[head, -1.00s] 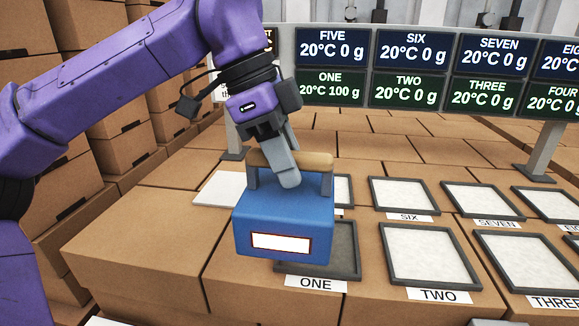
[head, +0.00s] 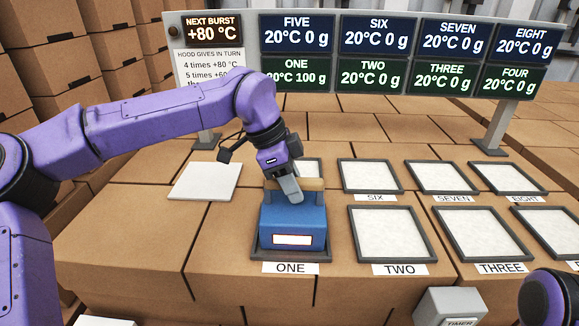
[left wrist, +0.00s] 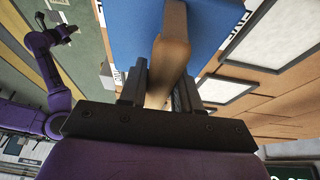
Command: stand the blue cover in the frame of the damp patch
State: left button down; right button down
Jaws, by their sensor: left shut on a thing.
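The blue cover (head: 292,222) is a block with a white, red-edged label on its front and a wooden handle bar (head: 313,184) on top. My left gripper (head: 290,190) is shut on this handle, and the left wrist view shows the handle (left wrist: 172,45) between its fingers. The cover is upright over the dark frame of ONE (head: 262,256), whose rim shows around its base. It hides the patch inside. I cannot tell whether it touches the bottom. A purple arm (left wrist: 45,75) also shows in the left wrist view, its gripper too small to read.
Pale framed patches TWO (head: 390,235), SIX (head: 370,176) and others stand close on the right. A white square plate (head: 205,181) lies at the left. The display board (head: 375,58) stands behind, and a grey timer box (head: 450,303) is at the front.

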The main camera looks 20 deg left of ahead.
pick_arm(q)
jog(key=shift+a+f, duration=0.1)
jog(key=shift+f, duration=0.05)
jog(key=c, duration=0.8)
grip_release()
jog(key=shift+s+f, duration=0.1)
jog(key=shift+f, duration=0.05)
jog(key=b+v, duration=0.1)
jog(key=v, duration=1.1)
jog(key=shift+s+b, duration=0.1)
jog(key=shift+b, duration=0.3)
